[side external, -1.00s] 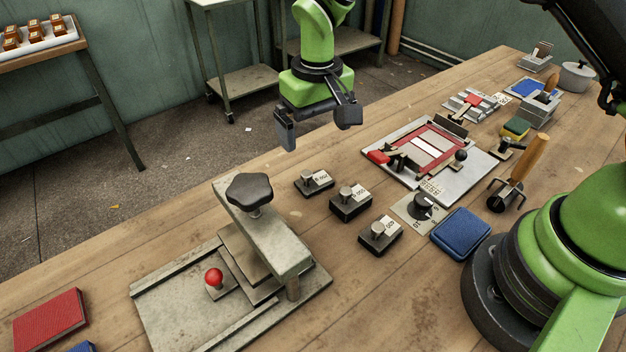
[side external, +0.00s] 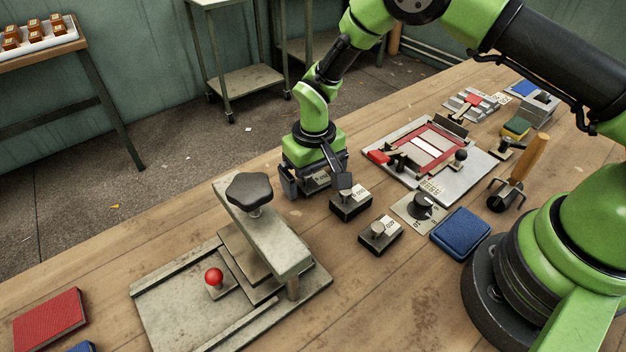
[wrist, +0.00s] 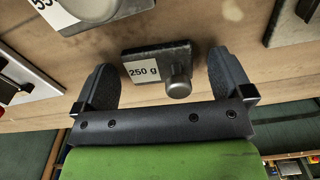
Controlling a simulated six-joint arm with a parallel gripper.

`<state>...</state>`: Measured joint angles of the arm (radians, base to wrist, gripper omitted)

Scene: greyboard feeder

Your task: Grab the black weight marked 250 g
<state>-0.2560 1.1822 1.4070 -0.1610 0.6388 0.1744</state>
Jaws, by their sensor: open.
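The black weight marked 250 g (wrist: 145,71) is a dark block with a white label and a grey metal knob. In the wrist view it lies between the two fingers of my gripper (wrist: 160,65), with a gap on both sides. In the side view my gripper (side external: 316,187) is low over the bench with its fingers around the weight (side external: 321,178), which is partly hidden by them. My gripper is open and holds nothing.
Two similar weights stand close to the right, one (side external: 351,204) very near my right finger and another (side external: 380,235) further forward. A metal press with a black star knob (side external: 249,190) stands at front left. A red-framed fixture (side external: 425,160) lies behind right.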

